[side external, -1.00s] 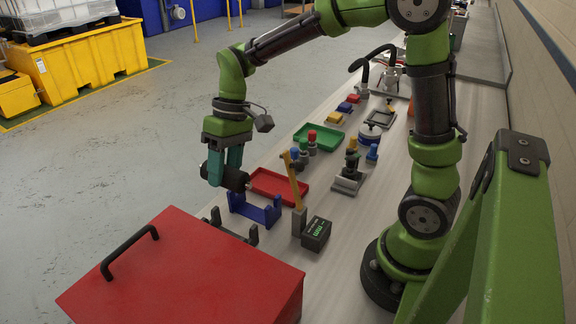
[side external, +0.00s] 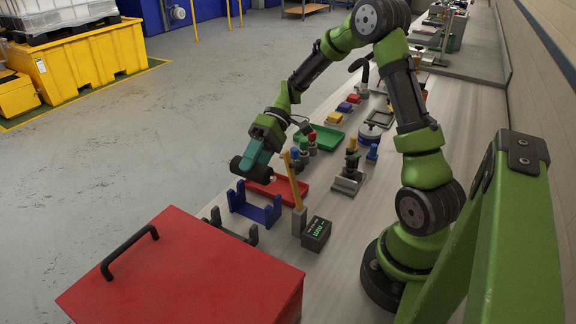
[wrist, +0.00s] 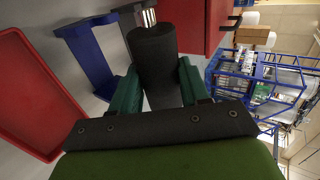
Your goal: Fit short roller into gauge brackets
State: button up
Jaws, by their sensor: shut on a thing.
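My gripper (side external: 257,165) has teal fingers and is shut on the dark short roller (side external: 241,167), with the arm end tilted. The roller is in the air at the near-left side of the red tray (side external: 296,194). In the wrist view the roller (wrist: 155,55) lies between both fingers (wrist: 158,92). A blue bracket pair with two uprights (side external: 254,212) stands on the bench, below and nearer the camera than the roller; it is empty. It also shows left of the roller in the wrist view (wrist: 88,58). A dark bracket pair (side external: 252,235) stands nearer, partly hidden by the red box.
A yellow post (side external: 293,180) on a grey block and a dark display box (side external: 316,233) stand right of the blue brackets. A large red box (side external: 180,270) with a black handle fills the near side. A green tray (side external: 325,138) and several small parts lie farther back.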

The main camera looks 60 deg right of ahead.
dwell(0.3)
jog(key=shift+f, duration=2.9)
jog(key=shift+f, duration=1.5)
jog(key=o, duration=1.2)
jog(key=shift+o, duration=0.2)
jog(key=v, duration=1.7)
jog(key=shift+a, duration=0.1)
